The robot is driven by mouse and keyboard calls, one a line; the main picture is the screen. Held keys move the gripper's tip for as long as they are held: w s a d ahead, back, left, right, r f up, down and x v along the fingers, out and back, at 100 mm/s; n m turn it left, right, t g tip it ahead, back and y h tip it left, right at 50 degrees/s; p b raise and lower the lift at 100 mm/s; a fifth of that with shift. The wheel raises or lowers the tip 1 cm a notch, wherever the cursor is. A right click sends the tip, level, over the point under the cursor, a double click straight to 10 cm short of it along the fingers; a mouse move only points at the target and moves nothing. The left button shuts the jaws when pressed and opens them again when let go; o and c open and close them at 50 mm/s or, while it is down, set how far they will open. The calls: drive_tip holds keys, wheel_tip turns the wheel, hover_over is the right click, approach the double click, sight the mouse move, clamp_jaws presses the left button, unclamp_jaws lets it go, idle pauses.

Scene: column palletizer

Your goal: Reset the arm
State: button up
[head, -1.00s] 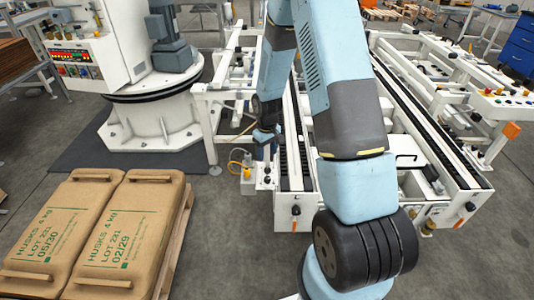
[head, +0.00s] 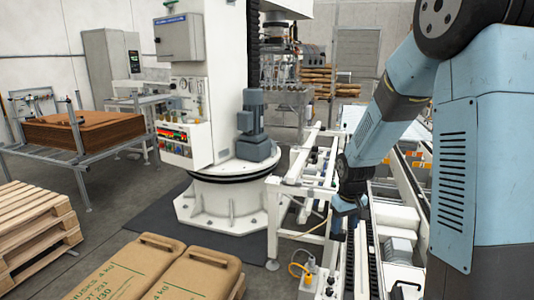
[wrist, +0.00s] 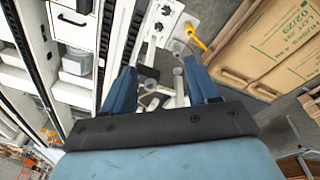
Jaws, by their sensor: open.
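My gripper (wrist: 160,88) is open in the wrist view, its two blue fingers apart with nothing between them. Beyond the fingers is a small white control post (wrist: 170,30) with dark knobs and a yellow cable. In the head view my gripper (head: 342,222) hangs low at the end of my blue arm, beside the white conveyor frame. It is small and partly dark there, so the fingertips are hard to make out.
A white palletizer column (head: 222,80) stands on a round base at centre. Husk sacks (head: 195,272) lie at the front. Wooden pallets (head: 35,225) and brown sheets on a rack (head: 85,128) are at left. The conveyor (head: 372,255) runs beside my arm.

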drive_tip(key=s+r+m+t, duration=0.2)
drive_tip(key=s+r, duration=0.9)
drive_tip(key=r, duration=0.5)
drive_tip(key=s+r+t, duration=0.1)
drive_tip(key=s+r, duration=0.2)
drive_tip(key=s, duration=0.4)
drive_tip(key=s+r+m, duration=0.1)
drive_tip(key=s+r, duration=0.2)
drive_tip(key=s, duration=0.4)
drive_tip(key=shift+s+a+r+t, duration=0.3)
drive_tip(key=shift+r+t, duration=0.1)
